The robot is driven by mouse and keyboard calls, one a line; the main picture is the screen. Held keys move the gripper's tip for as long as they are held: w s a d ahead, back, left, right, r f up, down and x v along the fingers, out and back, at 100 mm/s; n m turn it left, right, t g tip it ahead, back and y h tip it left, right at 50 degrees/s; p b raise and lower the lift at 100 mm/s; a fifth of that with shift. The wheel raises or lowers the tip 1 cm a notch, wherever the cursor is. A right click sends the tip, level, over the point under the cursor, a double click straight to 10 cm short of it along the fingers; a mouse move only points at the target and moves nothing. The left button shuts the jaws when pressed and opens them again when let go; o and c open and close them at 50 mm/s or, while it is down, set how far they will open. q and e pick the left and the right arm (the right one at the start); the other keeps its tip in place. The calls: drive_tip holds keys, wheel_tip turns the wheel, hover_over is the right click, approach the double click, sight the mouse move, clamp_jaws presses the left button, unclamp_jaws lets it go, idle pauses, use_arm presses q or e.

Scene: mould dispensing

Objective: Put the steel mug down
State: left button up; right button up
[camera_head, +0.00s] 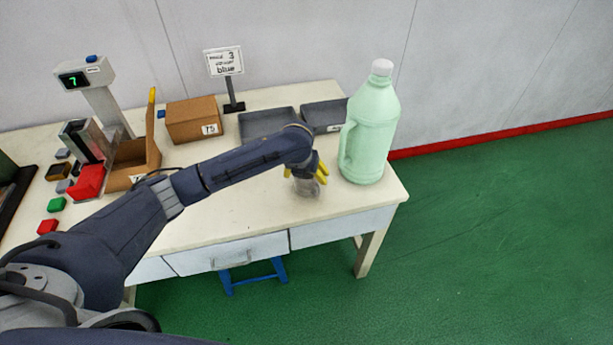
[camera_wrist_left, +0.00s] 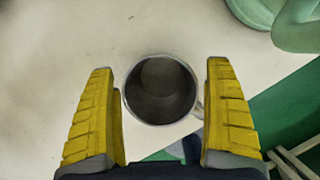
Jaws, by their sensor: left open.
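The steel mug (camera_wrist_left: 161,90) stands upright on the table in the left wrist view, its open mouth facing the camera and its inside looking empty. Its handle is on the right side, close to the right finger. In the head view the mug (camera_head: 307,190) is partly hidden by my left gripper (camera_head: 318,172). My left gripper, with yellow fingers, also shows in the left wrist view (camera_wrist_left: 162,115). It is open, with one finger on each side of the mug and a visible gap on the left side. My right gripper is not in view.
A large green jug (camera_head: 371,130) stands close to the right of my left gripper. Grey trays (camera_head: 268,124) and a cardboard box (camera_head: 193,120) are behind the arm. A sign (camera_head: 224,62) reads "3" and "blue". The table's front edge is near the mug.

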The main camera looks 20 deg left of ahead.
sight(302, 192)
use_arm(q)
drive_tip(key=v, duration=1)
